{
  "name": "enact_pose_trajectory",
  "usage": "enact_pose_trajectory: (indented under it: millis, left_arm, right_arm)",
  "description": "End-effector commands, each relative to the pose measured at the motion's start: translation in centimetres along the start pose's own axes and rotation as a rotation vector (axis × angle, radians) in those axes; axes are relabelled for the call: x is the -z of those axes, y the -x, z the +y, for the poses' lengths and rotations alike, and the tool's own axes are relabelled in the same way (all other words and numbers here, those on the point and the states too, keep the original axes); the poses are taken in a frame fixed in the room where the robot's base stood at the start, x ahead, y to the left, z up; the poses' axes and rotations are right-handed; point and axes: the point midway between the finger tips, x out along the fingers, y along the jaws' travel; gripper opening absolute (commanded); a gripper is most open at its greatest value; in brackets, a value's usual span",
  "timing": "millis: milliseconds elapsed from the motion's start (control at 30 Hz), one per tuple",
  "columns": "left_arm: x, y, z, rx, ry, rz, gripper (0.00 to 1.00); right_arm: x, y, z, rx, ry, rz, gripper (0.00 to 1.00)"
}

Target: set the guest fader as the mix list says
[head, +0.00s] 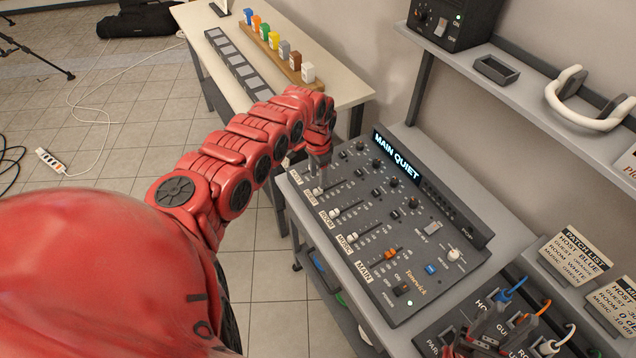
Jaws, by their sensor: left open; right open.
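The grey mixer (415,290) lies on the bench, its display (396,155) reading "MAIN QUIET". The guest fader's pale cap (318,191) is near the left, label end of its slot, in the second row. My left gripper (320,170) is open, pointing down over the host and guest rows. It hides part of the host row, and I cannot tell whether it touches a cap. The mix list (617,306) is the card at the right edge; it is cut off, and its guest line is not clearly readable. My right gripper (472,338) is open at the bottom right, partly out of frame.
The room fader (335,213), music fader (352,237) and orange main fader (390,254) are close by. The patch list (575,256) stands right of the mixer. Patch cables (512,291) rise near my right gripper. A shelf (530,95) overhangs behind.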

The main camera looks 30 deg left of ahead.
Motion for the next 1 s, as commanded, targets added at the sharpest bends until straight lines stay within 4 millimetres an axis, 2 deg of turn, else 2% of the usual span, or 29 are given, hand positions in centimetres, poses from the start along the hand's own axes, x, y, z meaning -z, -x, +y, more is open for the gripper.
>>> enact_pose_trajectory:
  millis: [100, 300, 500, 767, 1000]
  left_arm:
    - [0.2, -1.9, 0.2, -0.005, -0.001, 0.003, 0.53]
    - [0.2, -4.6, 0.1, -0.003, 0.000, 0.003, 0.53]
    - [0.1, -5.5, -0.1, 0.002, 0.001, 0.002, 0.53]
    - [0.1, -5.6, -0.1, 0.002, 0.001, 0.002, 0.53]
    - [0.1, -5.6, -0.1, 0.001, 0.001, 0.002, 0.11]
  right_arm:
    - [0.1, -0.4, 0.0, 0.000, 0.000, 0.000, 0.44]
    - [0.1, -0.3, 0.0, 0.000, 0.000, 0.000, 0.44]
    - [0.1, -0.3, 0.0, 0.000, 0.000, 0.000, 0.44]
    - [0.1, -0.3, 0.0, 0.000, 0.000, 0.000, 0.44]
    - [0.1, -0.3, 0.0, 0.000, 0.000, 0.000, 0.44]
